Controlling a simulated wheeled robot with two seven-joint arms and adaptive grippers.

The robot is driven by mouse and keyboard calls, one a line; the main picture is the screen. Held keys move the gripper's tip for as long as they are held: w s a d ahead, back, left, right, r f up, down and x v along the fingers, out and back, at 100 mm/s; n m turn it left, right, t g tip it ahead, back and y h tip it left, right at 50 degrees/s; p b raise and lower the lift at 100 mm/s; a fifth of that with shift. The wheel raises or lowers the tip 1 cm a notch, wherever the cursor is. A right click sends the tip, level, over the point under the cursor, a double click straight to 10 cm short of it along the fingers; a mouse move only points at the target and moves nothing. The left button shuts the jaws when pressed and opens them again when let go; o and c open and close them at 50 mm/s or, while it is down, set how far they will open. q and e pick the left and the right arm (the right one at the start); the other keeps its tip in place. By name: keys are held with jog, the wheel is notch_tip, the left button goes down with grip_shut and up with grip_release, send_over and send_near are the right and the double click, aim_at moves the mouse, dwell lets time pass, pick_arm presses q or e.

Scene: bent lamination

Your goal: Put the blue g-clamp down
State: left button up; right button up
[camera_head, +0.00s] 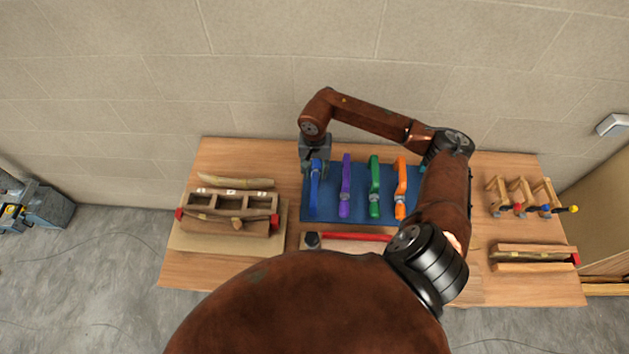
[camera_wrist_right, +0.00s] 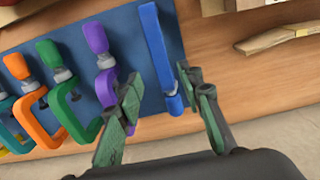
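The blue g-clamp (camera_head: 315,187) lies at the left end of the blue mat (camera_head: 330,213) on the wooden table. It also shows in the right wrist view (camera_wrist_right: 157,45), lying along the mat's edge. My right gripper (camera_head: 316,163) is over the clamp's far end. In the wrist view its two green-padded fingers (camera_wrist_right: 160,85) are spread on either side of the clamp's near end, with a visible gap beside it. Whether a finger touches the clamp is hard to tell. My left gripper is not in view.
Purple (camera_head: 345,187), green (camera_head: 374,190) and orange (camera_head: 401,190) clamps lie right of the blue one. A wooden form with red-ended clamps (camera_head: 230,222) stands at left. A red-handled tool (camera_head: 350,237) lies in front. Wooden pieces (camera_head: 520,195) stand at right; a wall is behind.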

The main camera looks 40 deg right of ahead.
jog(key=shift+r, duration=1.2)
dwell(0.6)
